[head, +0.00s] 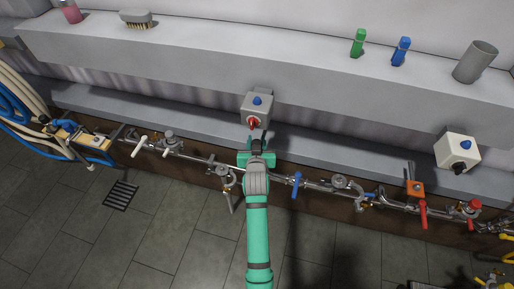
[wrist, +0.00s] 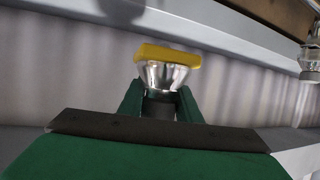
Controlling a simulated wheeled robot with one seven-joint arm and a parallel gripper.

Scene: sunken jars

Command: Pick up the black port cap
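A black cap-like knob (head: 461,169) sits on the lower front of a white box (head: 457,150) at the right in the head view. I take it to be the black port cap. My gripper (head: 258,146) is well to its left, just below the grey middle box. In the wrist view my green fingers (wrist: 160,104) stand apart on either side of a dark grey part. Above that part is a shiny silver piece with a yellow top (wrist: 167,54). Whether the fingers press on it cannot be told. The black cap does not show in the wrist view.
The grey middle box (head: 257,104) has a red part in front, close to my gripper. Pipework with a blue handle (head: 296,184) and a red handle (head: 423,213) runs along the wall. A grey cup (head: 475,62) and a brush (head: 136,17) stand on the shelf.

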